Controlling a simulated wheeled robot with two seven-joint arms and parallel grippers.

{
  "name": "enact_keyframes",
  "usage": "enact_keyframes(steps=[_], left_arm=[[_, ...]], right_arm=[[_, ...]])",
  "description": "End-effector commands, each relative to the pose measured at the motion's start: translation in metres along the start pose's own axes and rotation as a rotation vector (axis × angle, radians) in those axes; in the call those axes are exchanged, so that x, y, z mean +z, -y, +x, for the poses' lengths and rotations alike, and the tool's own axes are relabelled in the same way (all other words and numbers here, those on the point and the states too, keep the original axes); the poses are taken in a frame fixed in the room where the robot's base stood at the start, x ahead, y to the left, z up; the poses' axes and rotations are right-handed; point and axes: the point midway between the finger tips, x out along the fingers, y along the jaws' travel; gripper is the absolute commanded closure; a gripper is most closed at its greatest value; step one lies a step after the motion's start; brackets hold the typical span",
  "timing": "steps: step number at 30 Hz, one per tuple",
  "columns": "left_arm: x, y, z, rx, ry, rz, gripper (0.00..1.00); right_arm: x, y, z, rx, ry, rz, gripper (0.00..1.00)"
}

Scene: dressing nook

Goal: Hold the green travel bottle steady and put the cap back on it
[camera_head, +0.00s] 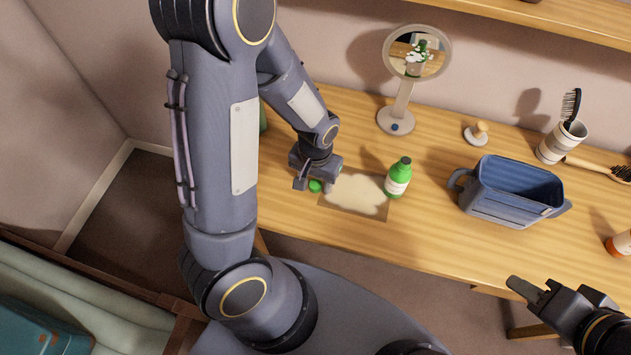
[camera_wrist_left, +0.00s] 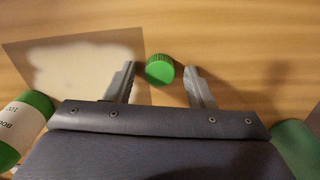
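The green travel bottle (camera_head: 398,178) stands upright on the table at the mat's right edge, with a white label and darker green top. It also shows at the lower left of the left wrist view (camera_wrist_left: 25,125). The green ribbed cap (camera_head: 316,186) lies just left of the mat, and in the left wrist view the cap (camera_wrist_left: 160,69) is between my left fingertips with a gap on each side. My left gripper (camera_head: 314,184) is open around it, low over the table. My right gripper (camera_head: 530,283) appears open and empty, off the table's front edge at lower right.
A mat (camera_head: 352,207) with a pale patch lies between cap and bottle. A blue basket (camera_head: 508,190), round mirror (camera_head: 398,107), brush cup (camera_head: 560,142) and orange bottle (camera_head: 620,243) stand around. Another green object (camera_wrist_left: 298,145) is close right of my left gripper.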

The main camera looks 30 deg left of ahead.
Motion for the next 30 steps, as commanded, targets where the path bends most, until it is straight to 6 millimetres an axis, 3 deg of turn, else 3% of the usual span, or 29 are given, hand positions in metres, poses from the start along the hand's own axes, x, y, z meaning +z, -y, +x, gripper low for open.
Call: enact_keyframes(steps=[1,9,23,28,30], left_arm=[[0.000,0.000,0.000,0.000,0.000,0.000,0.58],[0.000,0.000,0.000,0.000,0.000,0.000,0.93],[-0.001,0.000,-0.009,0.001,-0.003,0.000,0.94],[-0.001,-0.003,-0.038,0.003,-0.007,0.003,0.94],[0.005,-0.017,-0.054,0.004,-0.008,0.010,0.94]], right_arm=[[0.000,0.000,0.000,0.000,0.000,0.000,0.64],[0.000,0.000,0.000,0.000,0.000,0.000,0.64],[0.000,0.000,-0.001,0.000,0.000,0.000,0.64],[-0.001,0.001,-0.002,0.000,0.000,0.000,0.64],[-0.003,0.002,-0.005,0.000,0.000,0.000,0.64]])
